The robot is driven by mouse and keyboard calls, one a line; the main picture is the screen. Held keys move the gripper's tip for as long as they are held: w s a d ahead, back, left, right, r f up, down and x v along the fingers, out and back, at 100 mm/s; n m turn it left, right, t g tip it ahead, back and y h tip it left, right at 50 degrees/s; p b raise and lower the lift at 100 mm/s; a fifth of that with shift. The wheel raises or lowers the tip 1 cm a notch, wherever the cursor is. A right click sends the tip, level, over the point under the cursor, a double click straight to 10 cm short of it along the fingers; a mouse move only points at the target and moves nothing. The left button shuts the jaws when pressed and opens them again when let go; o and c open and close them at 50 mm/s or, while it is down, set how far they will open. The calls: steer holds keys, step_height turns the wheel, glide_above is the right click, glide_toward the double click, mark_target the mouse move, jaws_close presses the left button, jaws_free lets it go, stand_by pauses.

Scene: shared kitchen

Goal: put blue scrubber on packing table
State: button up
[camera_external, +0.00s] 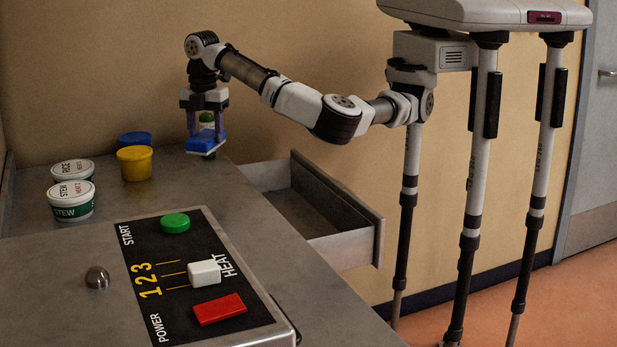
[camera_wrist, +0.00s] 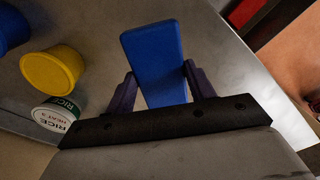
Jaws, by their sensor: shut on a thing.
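The blue scrubber (camera_external: 203,143) is a blue block with a pale underside in the external view. My gripper (camera_external: 205,125) points down with its fingers shut on it, at the far edge of the grey tabletop (camera_external: 120,208). I cannot tell whether the scrubber touches the tabletop. In the wrist view the scrubber (camera_wrist: 152,55) is a long blue block standing out between the two dark purple fingers of my gripper (camera_wrist: 160,86). Whether the grey tabletop is the packing table is not clear.
A yellow tub (camera_external: 134,163), a blue tub (camera_external: 134,139) and two white-lidded tubs, rice (camera_external: 72,170) and stew (camera_external: 72,201), stand left of my gripper. A control panel (camera_external: 185,275) with buttons and a steel knob (camera_external: 97,278) are nearer. A drawer (camera_external: 335,236) stands open at right.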

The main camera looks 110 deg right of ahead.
steer(key=w+a+r+n, duration=0.2)
steer(key=a+r+n, duration=0.25)
steer(key=a, duration=0.85)
steer(key=w+a+r+n, duration=0.2)
steer(key=a+r+n, duration=0.25)
steer(key=a, duration=0.85)
steer(key=shift+m, duration=0.4)
steer(key=f, duration=1.4)
steer(key=shift+a+f+b, duration=0.1)
steer(key=shift+a+b, duration=0.1)
steer(key=shift+b, duration=0.2)
steer(key=shift+f+p, duration=0.4)
steer(key=shift+f, duration=2.05)
steer(key=shift+f, duration=0.1)
steer(key=o, duration=1)
steer(key=shift+o, duration=0.2)
step_height(320, 180, up, 12)
steer(key=b, duration=0.1)
